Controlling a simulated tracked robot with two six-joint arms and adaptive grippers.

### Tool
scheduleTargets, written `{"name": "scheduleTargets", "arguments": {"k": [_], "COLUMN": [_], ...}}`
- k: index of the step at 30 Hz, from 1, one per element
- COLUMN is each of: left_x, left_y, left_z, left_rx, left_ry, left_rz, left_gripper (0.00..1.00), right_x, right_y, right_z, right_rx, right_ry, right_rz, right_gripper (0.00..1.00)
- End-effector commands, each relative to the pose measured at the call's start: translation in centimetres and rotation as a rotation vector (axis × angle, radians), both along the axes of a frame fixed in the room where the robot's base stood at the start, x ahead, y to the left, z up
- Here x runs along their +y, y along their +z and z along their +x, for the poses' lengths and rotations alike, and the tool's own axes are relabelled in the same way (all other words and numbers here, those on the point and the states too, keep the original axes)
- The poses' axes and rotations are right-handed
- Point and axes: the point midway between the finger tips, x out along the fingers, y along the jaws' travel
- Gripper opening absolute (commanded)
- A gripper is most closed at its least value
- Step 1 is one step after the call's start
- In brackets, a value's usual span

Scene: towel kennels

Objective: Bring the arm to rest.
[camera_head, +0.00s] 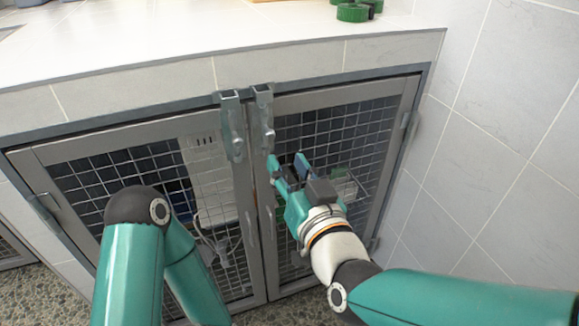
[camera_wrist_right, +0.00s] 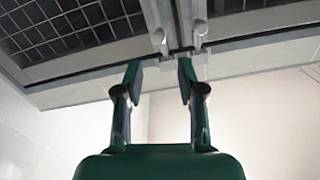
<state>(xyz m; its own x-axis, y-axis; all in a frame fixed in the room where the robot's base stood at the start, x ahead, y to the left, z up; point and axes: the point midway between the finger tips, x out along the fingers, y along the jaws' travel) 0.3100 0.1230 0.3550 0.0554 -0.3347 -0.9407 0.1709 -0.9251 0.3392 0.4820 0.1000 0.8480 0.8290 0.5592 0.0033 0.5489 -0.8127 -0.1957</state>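My right gripper (camera_head: 287,170) is in front of the right mesh door (camera_head: 335,125), just below and right of the latches at the middle. Its two fingers are spread apart with nothing between them. The right wrist view also shows the open gripper (camera_wrist_right: 160,75), with the door posts and latches (camera_wrist_right: 178,38) beyond the fingertips. My left arm (camera_head: 135,245) is folded low at the left, in front of the left mesh door (camera_head: 105,180). I do not see the left gripper.
Both kennel doors look closed under a tiled counter (camera_head: 200,45). Two metal latches (camera_head: 232,125) hang at the middle. Green round items (camera_head: 352,12) stand on the counter's back. A tiled wall (camera_head: 510,130) bounds the right side. Behind the mesh are a pale panel and a basket.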

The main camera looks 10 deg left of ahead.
Motion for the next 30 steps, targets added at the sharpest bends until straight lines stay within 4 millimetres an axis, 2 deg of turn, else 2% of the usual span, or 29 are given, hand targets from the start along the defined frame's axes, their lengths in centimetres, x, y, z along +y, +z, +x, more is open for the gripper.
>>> {"name": "scheduleTargets", "arguments": {"k": [13, 17, 20, 23, 26, 27, 29, 30], "left_x": [0.0, 0.0, 0.0, 0.0, 0.0, 0.0, 0.0, 0.0], "left_y": [-0.1, -0.1, -0.1, -0.1, -0.1, -0.1, -0.1, -0.1], "left_z": [0.0, 0.0, 0.0, 0.0, 0.0, 0.0, 0.0, 0.0], "left_rx": [0.0, 0.0, 0.0, 0.0, 0.0, 0.0, 0.0, 0.0], "left_ry": [0.0, 0.0, 0.0, 0.0, 0.0, 0.0, 0.0, 0.0], "left_rz": [0.0, 0.0, 0.0, 0.0, 0.0, 0.0, 0.0, 0.0], "left_gripper": [0.0, 0.0, 0.0, 0.0, 0.0, 0.0, 0.0, 0.0], "right_x": [-0.1, -1.5, -3.6, -6.7, -10.6, -12.2, -14.4, -15.9], "right_y": [0.0, -0.8, -3.3, -7.8, -13.9, -16.6, -20.7, -23.4], "right_z": [0.0, 1.2, 3.3, 5.8, 7.6, 7.9, 7.9, 7.6], "right_rx": [0.0, 0.016, 0.06, 0.14, 0.248, 0.298, 0.379, 0.439], "right_ry": [-0.002, -0.035, -0.088, -0.16, -0.234, -0.258, -0.286, -0.302], "right_rz": [0.0, -0.003, -0.022, -0.058, -0.105, -0.126, -0.156, -0.173], "right_gripper": [0.39, 0.39, 0.39, 0.39, 0.39, 0.39, 0.39, 0.39]}}
